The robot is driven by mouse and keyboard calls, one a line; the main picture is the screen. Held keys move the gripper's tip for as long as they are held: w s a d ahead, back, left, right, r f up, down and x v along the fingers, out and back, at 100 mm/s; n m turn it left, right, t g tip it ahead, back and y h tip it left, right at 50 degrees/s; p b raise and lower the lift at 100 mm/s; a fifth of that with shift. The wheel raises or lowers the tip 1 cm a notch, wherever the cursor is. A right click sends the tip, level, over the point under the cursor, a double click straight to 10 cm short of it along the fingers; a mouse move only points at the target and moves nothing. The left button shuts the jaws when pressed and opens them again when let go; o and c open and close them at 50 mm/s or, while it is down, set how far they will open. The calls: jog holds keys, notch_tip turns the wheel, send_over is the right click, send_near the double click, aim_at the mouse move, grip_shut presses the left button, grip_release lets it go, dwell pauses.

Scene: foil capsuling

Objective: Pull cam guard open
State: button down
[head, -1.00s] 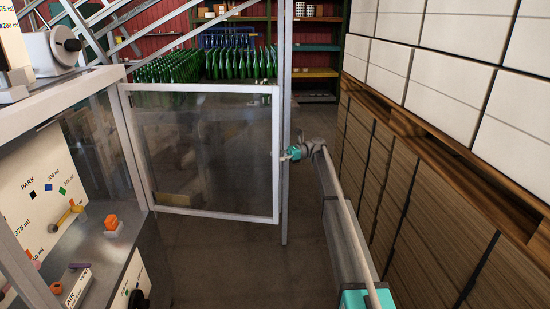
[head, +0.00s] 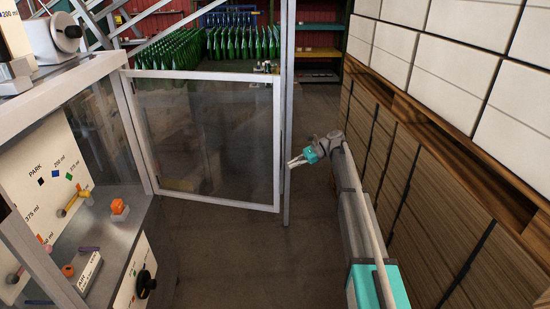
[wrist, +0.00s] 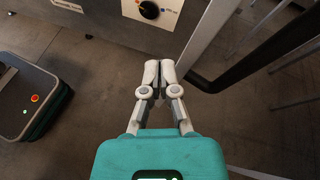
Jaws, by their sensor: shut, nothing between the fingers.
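The cam guard (head: 205,140) is a clear panel in a pale metal frame, hinged on the machine's corner at its left. It stands swung out from the machine, over the floor. A dark bar runs along its free edge. In the wrist view, a pale frame edge (wrist: 208,38) and a black bar (wrist: 275,55) show at the upper right. My gripper (head: 292,163) is just right of the guard's free edge, apart from it. In the wrist view, my gripper (wrist: 160,68) has its fingertips together with nothing between them, left of the frame edge.
The machine (head: 100,215), with coloured pegs and a black knob (head: 137,298), stands at the left. Stacked cartons (head: 440,190) on pallets line the right. A metal post (head: 287,60) rises behind the guard's free edge. Green bottles (head: 240,42) stand at the back.

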jog(key=s+d+r+n+t+h+p, duration=0.15)
jog(key=s+d+n+h+p, duration=0.3)
jog(key=s, duration=0.75)
jog(key=s+d+n+t+h+p, duration=0.2)
jog(key=s+d+n+h+p, duration=0.3)
jog(key=s, duration=0.7)
jog(key=s+d+n+t+h+p, duration=0.1)
jog(key=s+d+n+h+p, duration=0.15)
jog(key=s+d, duration=0.65)
jog(key=w+a+r+m+t+y+b, duration=0.1)
jog(key=w+a+m+t+y+b, duration=0.2)
jog(key=w+a+m+t+b, duration=0.85)
jog(key=w+a+r+m+t+y+b, duration=0.1)
jog(key=w+a+m+t+y+b, duration=0.25)
jog(key=w+a+m, duration=0.9)
jog(key=shift+s+a+f+m+t+h+b, duration=0.5)
jog(key=shift+f+m+h+b, duration=0.35)
jog(key=shift+m+h, duration=1.05)
jog(key=shift+s+a+f+m+t+h+b, duration=0.25)
jog(key=shift+s+f+m+t+h+b, duration=0.6)
jog(key=shift+m, duration=1.85)
jog(key=shift+s+a+f+m+t+h+b, duration=0.25)
jog(key=shift+a+f+m+h+b, duration=0.2)
jog(key=shift+m+h+b, duration=1.15)
